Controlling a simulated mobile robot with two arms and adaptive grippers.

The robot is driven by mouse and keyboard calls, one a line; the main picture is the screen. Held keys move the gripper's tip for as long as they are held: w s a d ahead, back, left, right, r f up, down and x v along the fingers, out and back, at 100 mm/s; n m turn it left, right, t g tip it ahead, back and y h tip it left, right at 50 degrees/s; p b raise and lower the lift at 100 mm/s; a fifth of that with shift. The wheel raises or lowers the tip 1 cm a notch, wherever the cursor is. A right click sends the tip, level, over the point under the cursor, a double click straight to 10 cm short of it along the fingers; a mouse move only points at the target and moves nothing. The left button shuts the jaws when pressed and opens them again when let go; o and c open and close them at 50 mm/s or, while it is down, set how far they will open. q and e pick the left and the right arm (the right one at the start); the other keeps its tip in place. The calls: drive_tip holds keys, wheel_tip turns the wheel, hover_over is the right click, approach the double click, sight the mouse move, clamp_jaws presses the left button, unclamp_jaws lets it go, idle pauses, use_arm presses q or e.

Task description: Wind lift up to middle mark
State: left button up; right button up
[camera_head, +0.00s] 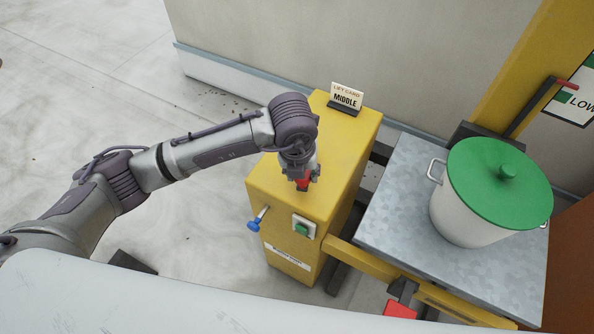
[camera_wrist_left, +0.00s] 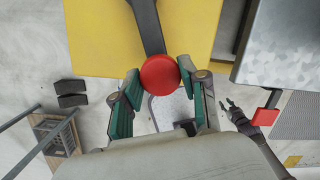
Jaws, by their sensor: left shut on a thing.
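The yellow winch box (camera_head: 345,135) stands left of the lift. My left gripper (camera_head: 303,182) is over its top. In the left wrist view, my left gripper (camera_wrist_left: 160,100) is shut on the red crank knob (camera_wrist_left: 160,75), at the end of a dark crank arm (camera_wrist_left: 147,25). The lift's grey metal platform (camera_head: 400,200) carries a white pot (camera_head: 458,205) with a green lid. A dark arm with a red tip (camera_head: 563,82) points beside a wall plate (camera_head: 577,101) reading "LOW", partly cut off. My right gripper (camera_wrist_left: 232,108) shows in the left wrist view with fingers apart.
A card (camera_head: 347,97) reading "LIFT CARD MIDDLE" stands on the box's back end. A blue-knobbed lever (camera_head: 256,222) and a green switch (camera_head: 303,228) are on its front. A red piece (camera_head: 400,310) lies below the platform. Open floor (camera_head: 90,80) is at left.

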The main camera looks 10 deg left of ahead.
use_arm(q)
drive_tip(key=shift+s+d, duration=0.1)
drive_tip(key=shift+d, duration=0.6)
drive_tip(key=shift+w+d+b, duration=0.15)
drive_tip(key=shift+d+b, duration=0.05)
drive_tip(key=shift+d, duration=0.3)
drive_tip(key=shift+w+d+b, duration=0.15)
drive_tip(key=shift+d+b, duration=0.05)
drive_tip(key=shift+d, duration=0.3)
drive_tip(key=shift+w+d+r+b, duration=0.1)
drive_tip(key=shift+w+d+b, duration=0.15)
drive_tip(key=shift+d, duration=0.2)
drive_tip(key=shift+w+d+b, duration=0.2)
drive_tip(key=shift+d+b, duration=0.05)
drive_tip(key=shift+d, duration=0.15)
